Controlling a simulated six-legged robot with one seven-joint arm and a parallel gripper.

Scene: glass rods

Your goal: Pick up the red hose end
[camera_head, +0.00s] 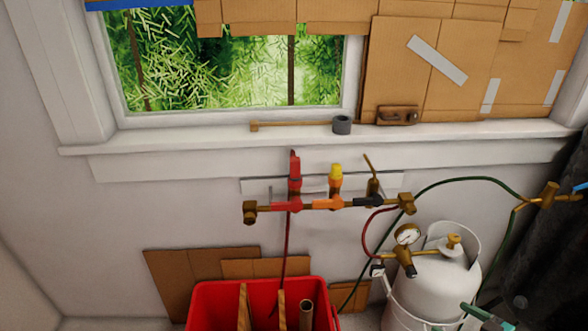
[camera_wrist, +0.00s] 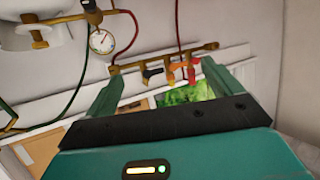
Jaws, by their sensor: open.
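A brass manifold (camera_head: 330,203) with red, orange and black valves is fixed to the wall under the window sill. An upright red fitting (camera_head: 294,168) stands above its red valve. A thin dark red hose (camera_head: 287,250) runs from there down towards the red bucket; I cannot tell which part is its end. The wrist view is upside down; the manifold (camera_wrist: 160,59) and red hose (camera_wrist: 178,25) show beyond my gripper. My gripper (camera_wrist: 160,70) is open and empty, its two teal fingers wide apart, with the valves seen between and beyond them.
A red bucket (camera_head: 205,297) holding wooden sticks stands below. A white gas cylinder (camera_head: 440,278) with a gauge (camera_head: 407,235) stands at right, with a green hose (camera_head: 470,181) arching above. The wall left of the manifold is clear.

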